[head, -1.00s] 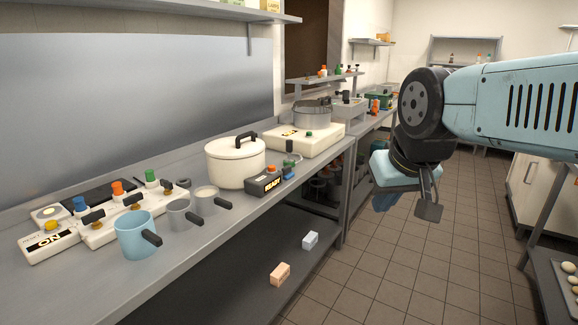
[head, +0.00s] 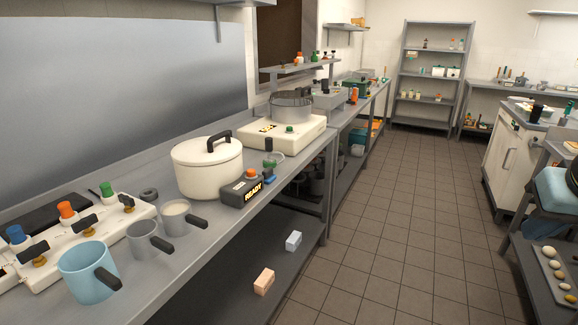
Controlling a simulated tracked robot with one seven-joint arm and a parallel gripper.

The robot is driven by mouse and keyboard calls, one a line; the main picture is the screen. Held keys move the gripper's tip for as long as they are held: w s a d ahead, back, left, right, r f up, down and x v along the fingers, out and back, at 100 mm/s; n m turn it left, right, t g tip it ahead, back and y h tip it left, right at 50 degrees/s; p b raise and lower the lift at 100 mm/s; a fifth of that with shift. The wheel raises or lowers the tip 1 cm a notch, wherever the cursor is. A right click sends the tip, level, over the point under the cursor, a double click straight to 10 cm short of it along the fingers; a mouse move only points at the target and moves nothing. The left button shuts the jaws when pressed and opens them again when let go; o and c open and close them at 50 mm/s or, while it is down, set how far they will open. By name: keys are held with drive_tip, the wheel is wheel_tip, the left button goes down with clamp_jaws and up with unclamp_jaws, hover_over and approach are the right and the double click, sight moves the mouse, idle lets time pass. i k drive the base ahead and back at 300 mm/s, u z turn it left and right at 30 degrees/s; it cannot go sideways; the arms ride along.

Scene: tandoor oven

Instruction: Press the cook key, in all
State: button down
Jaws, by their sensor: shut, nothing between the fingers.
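A dark box with a lit READY sign (head: 241,193) stands at the counter's front edge, right of the white lidded pot (head: 207,168). It has an orange button (head: 252,174) on top, and a small blue piece (head: 270,179) is beside it. A cream appliance (head: 268,133) with a small display and a green button (head: 289,129) stands behind, under a round metal vessel (head: 291,105). I cannot read any label naming the cook key. Part of my light-blue arm (head: 556,190) shows at the right edge, away from the counter; my gripper's fingers cannot be made out.
A blue mug (head: 86,271) and two grey cups (head: 148,240) stand near the counter's front, by a white panel with coloured knobs (head: 66,210). Two small blocks lie on the lower shelf. The tiled floor (head: 400,220) is clear; a table with a tray is at right.

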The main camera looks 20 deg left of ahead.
sight(250, 172)
drive_tip(key=z, duration=0.15)
drive_tip(key=i, duration=2.2)
drive_tip(key=u, duration=1.75)
drive_tip(key=i, duration=0.6)
drive_tip(key=z, duration=0.05)
